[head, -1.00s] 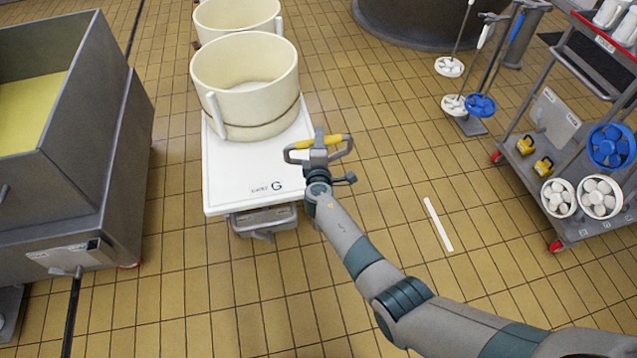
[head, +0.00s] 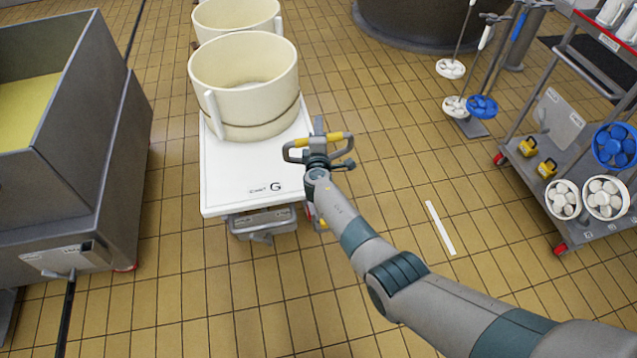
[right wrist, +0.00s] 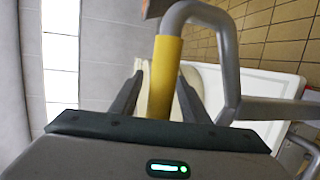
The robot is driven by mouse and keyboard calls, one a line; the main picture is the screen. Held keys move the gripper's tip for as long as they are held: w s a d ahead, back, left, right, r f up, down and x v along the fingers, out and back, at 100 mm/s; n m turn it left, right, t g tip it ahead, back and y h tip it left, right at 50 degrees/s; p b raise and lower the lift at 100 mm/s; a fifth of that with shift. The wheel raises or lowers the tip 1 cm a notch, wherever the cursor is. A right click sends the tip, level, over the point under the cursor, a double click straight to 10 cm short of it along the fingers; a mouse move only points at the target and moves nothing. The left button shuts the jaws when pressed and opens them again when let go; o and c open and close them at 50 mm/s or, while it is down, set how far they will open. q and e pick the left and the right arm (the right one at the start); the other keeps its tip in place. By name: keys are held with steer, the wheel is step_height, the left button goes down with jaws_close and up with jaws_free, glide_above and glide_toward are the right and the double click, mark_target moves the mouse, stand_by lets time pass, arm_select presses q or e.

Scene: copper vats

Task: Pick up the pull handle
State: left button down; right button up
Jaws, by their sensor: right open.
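The pull handle (head: 335,137) is a grey looped bar with a yellow grip. It stands at the right edge of the white dolly marked G (head: 225,185) in the head view. My right gripper (head: 318,148) is at the handle, partly covering its middle. In the right wrist view the yellow grip (right wrist: 166,75) lies between the two dark fingers of my right gripper (right wrist: 160,92), which are open around it. The grey loop (right wrist: 228,60) curves off to the right there. My left gripper is not in view.
A cream tub (head: 245,85) stands on the dolly, with another tub (head: 235,14) behind it. A grey vat (head: 75,130) is at left. A tool cart (head: 590,215) and brush stand (head: 472,128) are at right. Tiled floor is clear in front.

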jaws_close()
steer(key=shift+w+r, duration=0.1)
steer(key=shift+r, duration=0.05)
steer(key=shift+r, duration=0.1)
step_height(320, 180, up, 18)
steer(key=p, duration=0.4)
stand_by(0.5)
stand_by(0.5)
